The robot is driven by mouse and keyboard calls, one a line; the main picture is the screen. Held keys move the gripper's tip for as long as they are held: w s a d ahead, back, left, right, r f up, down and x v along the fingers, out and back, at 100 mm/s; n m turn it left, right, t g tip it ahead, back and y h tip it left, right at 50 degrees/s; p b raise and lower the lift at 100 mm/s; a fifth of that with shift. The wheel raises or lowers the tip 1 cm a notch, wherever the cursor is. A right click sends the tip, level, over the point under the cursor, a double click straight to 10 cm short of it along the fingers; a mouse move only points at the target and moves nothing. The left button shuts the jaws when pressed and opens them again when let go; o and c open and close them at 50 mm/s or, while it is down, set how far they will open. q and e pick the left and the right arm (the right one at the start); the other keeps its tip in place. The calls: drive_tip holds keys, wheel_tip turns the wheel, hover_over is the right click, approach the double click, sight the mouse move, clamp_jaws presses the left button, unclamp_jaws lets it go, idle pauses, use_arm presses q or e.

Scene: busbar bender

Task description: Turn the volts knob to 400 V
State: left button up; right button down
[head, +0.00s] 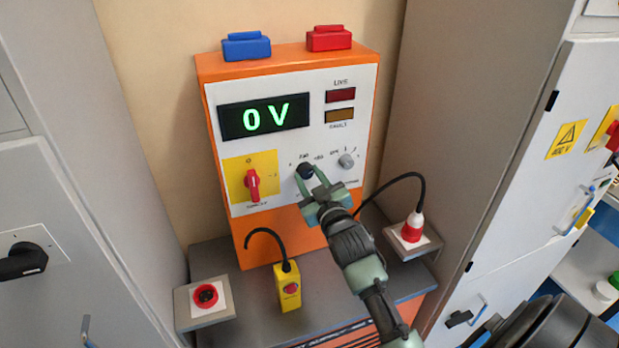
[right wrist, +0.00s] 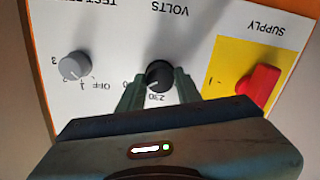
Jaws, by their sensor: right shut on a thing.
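The black volts knob (head: 304,171) sits on the white front panel of the orange test unit (head: 288,225). My right gripper (head: 315,184) reaches it from below right, its fingers on either side of the knob. In the right wrist view, which sees the panel upside down, the fingers are shut on the volts knob (right wrist: 160,73). The 230 label shows close by the knob there; the pointer's exact setting is hard to read. The green display (head: 265,116) reads 0 V. My left gripper is not in view.
The red supply switch (head: 252,185) on its yellow plate is left of the volts knob. A small grey knob (head: 346,160) is to its right. A yellow pendant (head: 288,288) and a red plug (head: 412,227) with a black cable stand below. Grey cabinets flank both sides.

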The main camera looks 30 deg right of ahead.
drive_tip(key=shift+f, duration=0.15)
drive_tip(key=c, duration=1)
unclamp_jaws()
drive_tip(key=shift+o, duration=0.2)
drive_tip(key=b+v, duration=0.2)
drive_tip(key=v, duration=0.5)
drive_tip(key=shift+s, duration=0.4)
drive_tip(key=shift+a, duration=0.1)
